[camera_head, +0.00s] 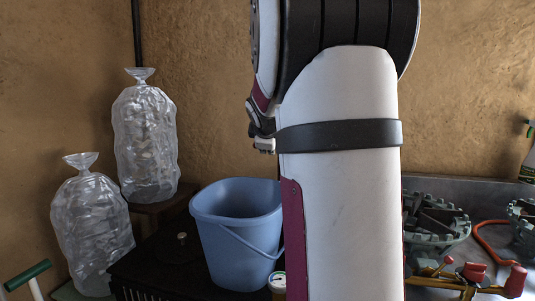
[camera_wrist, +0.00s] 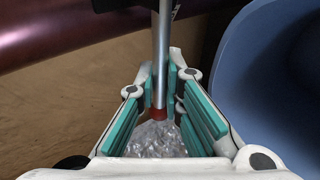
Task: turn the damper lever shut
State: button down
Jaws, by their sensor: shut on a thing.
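In the wrist view, the damper lever (camera_wrist: 161,50) is a slim grey metal rod with a red end. It runs down the middle of the picture from a dark fitting (camera_wrist: 140,4) beside a dark, shiny pipe (camera_wrist: 60,32). My gripper (camera_wrist: 160,84) has its teal-padded fingers closed around the rod, one on each side, near the red end. In the head view, my white arm fills the middle, and I cannot make out the lever or the fingertips there.
A blue bucket (camera_head: 233,213) stands on a dark surface and shows close at right in the wrist view (camera_wrist: 278,80). Clear plastic bags (camera_head: 146,140) stand at left. Clay wall lies behind. A bench at right holds green-grey ring parts (camera_head: 432,222) and red-handled tools (camera_head: 474,272).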

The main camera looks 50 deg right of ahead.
jog(key=shift+s+d+b, duration=0.3)
jog(key=shift+s+b, duration=0.05)
jog(key=shift+s, duration=0.05)
jog(key=c, duration=1.7)
grip_release()
jog(key=shift+w+a, duration=0.1)
jog(key=shift+a, duration=0.2)
jog(key=v, duration=1.1)
jog(key=shift+s+a+r, duration=0.2)
jog(key=shift+r, duration=0.1)
